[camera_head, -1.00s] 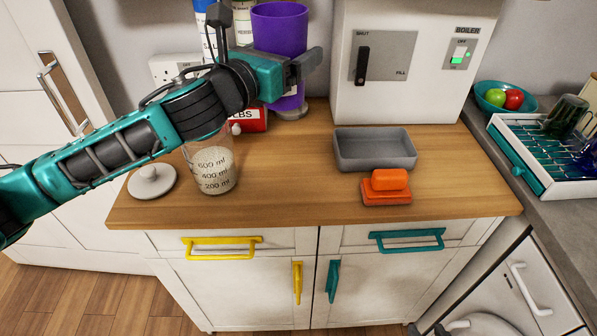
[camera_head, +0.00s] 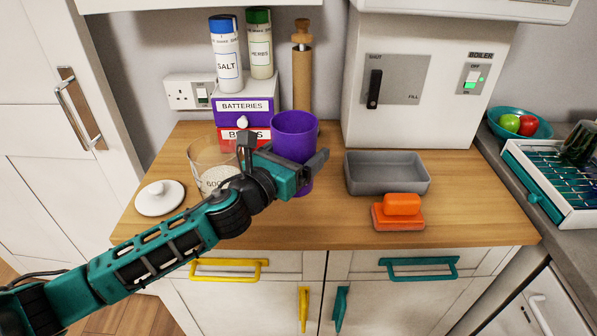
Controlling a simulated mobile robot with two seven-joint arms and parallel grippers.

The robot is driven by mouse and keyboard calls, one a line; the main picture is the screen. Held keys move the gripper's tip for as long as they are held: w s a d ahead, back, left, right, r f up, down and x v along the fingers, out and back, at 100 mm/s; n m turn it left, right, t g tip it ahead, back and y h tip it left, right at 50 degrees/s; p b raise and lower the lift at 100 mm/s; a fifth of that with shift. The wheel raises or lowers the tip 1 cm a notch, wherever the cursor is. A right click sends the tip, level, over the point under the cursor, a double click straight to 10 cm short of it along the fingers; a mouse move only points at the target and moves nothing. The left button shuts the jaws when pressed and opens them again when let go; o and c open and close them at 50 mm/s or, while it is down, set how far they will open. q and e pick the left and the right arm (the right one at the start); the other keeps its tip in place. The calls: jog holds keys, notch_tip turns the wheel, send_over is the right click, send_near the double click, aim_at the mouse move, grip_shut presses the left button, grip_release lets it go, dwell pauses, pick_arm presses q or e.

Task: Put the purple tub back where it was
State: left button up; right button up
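The purple tub (camera_head: 295,125) is upright over the wooden worktop, left of the grey tray. My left gripper (camera_head: 308,165) is around the tub's side, with its fingers closed against it. The gripper and arm hide part of the tub, and I cannot tell whether its base touches the worktop. My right gripper is not in view.
A measuring jug (camera_head: 212,165) stands close behind my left arm, beside a white lid (camera_head: 159,198). The front middle worktop is clear.

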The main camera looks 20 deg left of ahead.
pick_arm(q)
jog(key=shift+f+b, duration=0.8)
jog(key=shift+f, duration=1.25)
jog(key=shift+f, duration=0.2)
jog(key=o, duration=1.3)
jog(key=shift+o, duration=0.2)
jog(key=shift+r, duration=0.1)
jog(key=shift+s, duration=0.2)
jog(key=b+v, duration=0.1)
jog(key=v, duration=0.9)
jog(key=shift+v, duration=0.85)
